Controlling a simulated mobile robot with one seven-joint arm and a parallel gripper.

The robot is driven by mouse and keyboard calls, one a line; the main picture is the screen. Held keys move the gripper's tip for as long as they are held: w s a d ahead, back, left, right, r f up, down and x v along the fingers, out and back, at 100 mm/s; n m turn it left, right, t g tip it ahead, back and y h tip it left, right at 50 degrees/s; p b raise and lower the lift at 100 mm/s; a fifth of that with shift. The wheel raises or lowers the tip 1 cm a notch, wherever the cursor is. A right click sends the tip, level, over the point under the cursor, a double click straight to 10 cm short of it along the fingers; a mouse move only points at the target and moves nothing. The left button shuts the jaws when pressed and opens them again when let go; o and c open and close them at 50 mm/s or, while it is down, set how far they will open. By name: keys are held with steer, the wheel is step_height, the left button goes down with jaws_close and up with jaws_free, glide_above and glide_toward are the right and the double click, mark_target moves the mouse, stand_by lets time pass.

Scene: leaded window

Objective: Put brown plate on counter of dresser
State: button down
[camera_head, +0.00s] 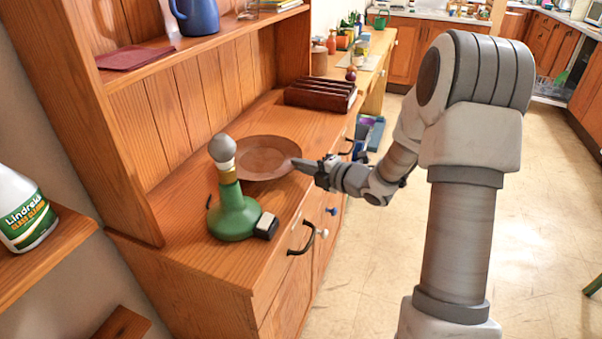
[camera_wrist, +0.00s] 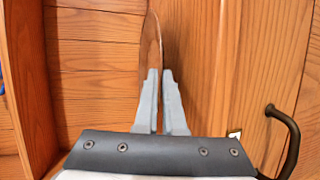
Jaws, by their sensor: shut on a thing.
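The brown plate (camera_head: 262,158) is over the dresser's counter (camera_head: 185,213), behind the green lamp-like object. My gripper (camera_head: 302,165) reaches in from the right and is shut on the plate's right rim. In the wrist view the plate (camera_wrist: 151,50) shows nearly edge-on between the two grey fingertips (camera_wrist: 162,88). The plate looks roughly flat and very close to the counter; I cannot tell whether its underside touches the wood.
The green object with a grey bulb (camera_head: 234,205) stands just in front of the plate. A dark slotted rack (camera_head: 320,95) sits behind it. A shelf above holds a blue jug (camera_head: 196,17) and a dark red cloth (camera_head: 135,57). The counter's front left is bare.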

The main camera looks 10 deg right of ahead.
steer(key=shift+f, duration=0.8)
steer(key=shift+f, duration=0.1)
steer(key=c, duration=1.5)
jaws_free()
steer(key=shift+f+b, duration=0.15)
steer(key=shift+b, duration=0.15)
steer(key=shift+o, duration=1)
steer(key=shift+r+p, duration=0.25)
steer(key=shift+p, duration=0.05)
steer(key=p+v, duration=0.1)
steer(key=v, duration=1.1)
steer(key=shift+w+d, duration=0.1)
